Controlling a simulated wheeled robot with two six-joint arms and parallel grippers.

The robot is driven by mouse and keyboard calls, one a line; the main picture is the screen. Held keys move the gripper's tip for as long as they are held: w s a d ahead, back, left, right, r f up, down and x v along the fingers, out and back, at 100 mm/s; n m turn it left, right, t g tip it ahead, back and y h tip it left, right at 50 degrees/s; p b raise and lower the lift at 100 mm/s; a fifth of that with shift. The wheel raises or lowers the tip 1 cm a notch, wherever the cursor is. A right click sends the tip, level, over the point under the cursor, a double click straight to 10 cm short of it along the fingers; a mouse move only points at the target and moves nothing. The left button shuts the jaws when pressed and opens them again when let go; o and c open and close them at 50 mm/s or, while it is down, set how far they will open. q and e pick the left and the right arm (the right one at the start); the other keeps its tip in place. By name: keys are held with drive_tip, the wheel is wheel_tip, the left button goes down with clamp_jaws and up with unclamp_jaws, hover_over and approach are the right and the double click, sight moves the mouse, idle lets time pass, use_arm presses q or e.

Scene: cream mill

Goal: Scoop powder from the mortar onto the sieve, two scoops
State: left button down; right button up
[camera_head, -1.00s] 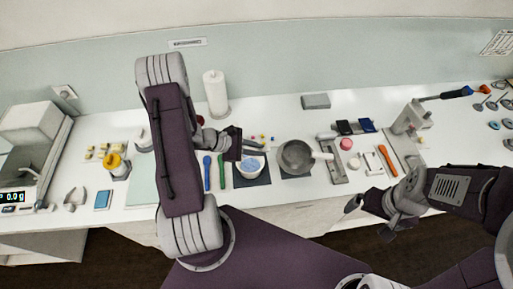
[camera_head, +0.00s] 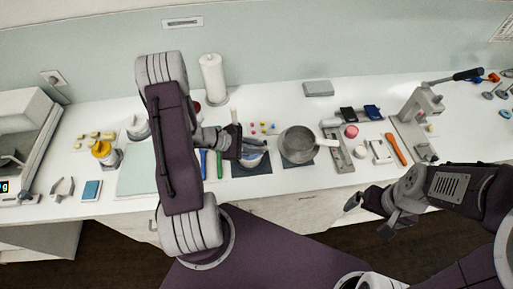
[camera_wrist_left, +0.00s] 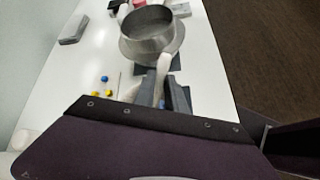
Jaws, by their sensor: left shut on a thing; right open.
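My left gripper (camera_head: 252,153) is shut on a pale, slender handled tool (camera_wrist_left: 163,68), whose kind I cannot tell. It is over a small bowl with blue contents (camera_head: 250,163), which looks like the mortar; fingers partly cover it. A grey metal round vessel (camera_head: 297,145), which looks like the sieve on a wider base, stands just right of the bowl. It also shows ahead of the fingers in the left wrist view (camera_wrist_left: 150,40). Whether the tool tip touches anything is hidden. My right gripper (camera_head: 372,215) is open and empty off the counter's front edge.
A green tool (camera_head: 219,164) and a blue tool (camera_head: 203,164) lie left of the bowl. A paper-towel roll (camera_head: 213,78) stands behind. Small coloured pieces (camera_head: 262,127) lie behind the bowl. A grey tray (camera_head: 337,150) and an orange tool (camera_head: 396,149) are to the right.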

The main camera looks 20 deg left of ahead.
use_arm(q)
drive_tip(key=shift+f, duration=0.2)
drive_tip(key=shift+r, duration=0.1)
drive_tip(key=shift+a+r+p, duration=0.2)
drive_tip(key=shift+r+p, duration=0.75)
drive_tip(key=shift+r, duration=0.1)
wheel_tip(320, 180, up, 3)
drive_tip(key=shift+d+r+p, duration=0.1)
drive_tip(key=shift+d+p, duration=0.05)
drive_tip(key=shift+p, duration=0.9)
wheel_tip(320, 180, up, 3)
drive_tip(key=shift+r+p, duration=0.15)
drive_tip(key=shift+p, duration=1.05)
drive_tip(key=c, duration=2.1)
unclamp_jaws()
clamp_jaws()
